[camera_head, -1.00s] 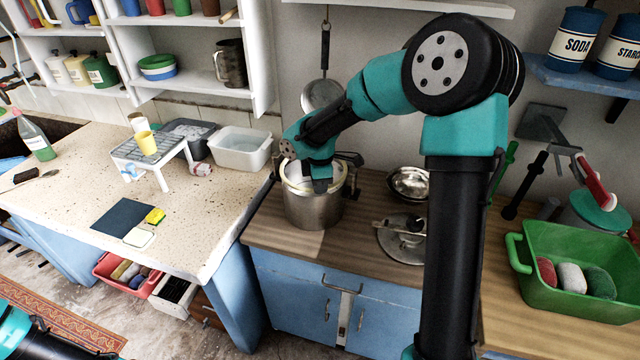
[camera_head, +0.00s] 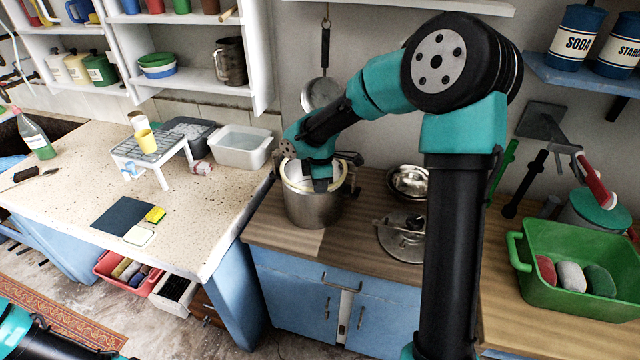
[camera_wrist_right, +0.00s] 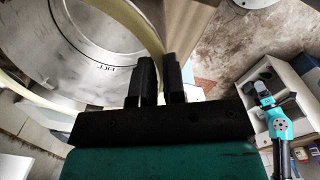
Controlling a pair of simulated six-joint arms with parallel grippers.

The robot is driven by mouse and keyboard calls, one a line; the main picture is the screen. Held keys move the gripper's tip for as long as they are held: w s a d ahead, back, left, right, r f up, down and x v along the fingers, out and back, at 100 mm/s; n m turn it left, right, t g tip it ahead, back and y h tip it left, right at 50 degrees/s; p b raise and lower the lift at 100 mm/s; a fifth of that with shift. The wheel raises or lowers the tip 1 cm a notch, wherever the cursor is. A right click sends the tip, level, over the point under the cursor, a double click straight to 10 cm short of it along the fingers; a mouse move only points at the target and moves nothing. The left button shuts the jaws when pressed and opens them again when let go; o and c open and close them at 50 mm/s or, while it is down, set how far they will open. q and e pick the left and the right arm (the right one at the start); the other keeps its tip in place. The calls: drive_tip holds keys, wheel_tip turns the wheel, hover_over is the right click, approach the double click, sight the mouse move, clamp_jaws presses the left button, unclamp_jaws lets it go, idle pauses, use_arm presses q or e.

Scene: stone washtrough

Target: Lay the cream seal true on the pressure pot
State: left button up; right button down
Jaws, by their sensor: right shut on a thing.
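The pressure pot (camera_head: 312,212) is a steel pot on the wooden counter. The cream seal (camera_head: 292,181) is a pale ring at the pot's mouth in the head view. My right gripper (camera_head: 321,184) is over the front rim, shut on the seal. In the right wrist view the seal (camera_wrist_right: 133,22) curves in to the two black fingers (camera_wrist_right: 160,88), and the pot's inside (camera_wrist_right: 70,60) shows beyond it. I cannot tell whether the seal touches the rim all round. In the head view only part of my left arm shows, bottom left; its gripper is out of frame.
The pot's lid (camera_head: 403,238) lies on the counter right of the pot, with a metal bowl (camera_head: 410,182) behind it. A green tub (camera_head: 570,300) stands at the right. A white basin (camera_head: 242,150) is on the speckled counter at the left.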

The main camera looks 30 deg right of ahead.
drive_tip(key=shift+f, duration=0.7)
idle(1.6)
drive_tip(key=c, duration=1.1)
unclamp_jaws()
drive_tip(key=shift+o, duration=0.2)
drive_tip(key=o, duration=0.4)
drive_tip(key=shift+r, duration=0.15)
drive_tip(key=shift+r, duration=3.35)
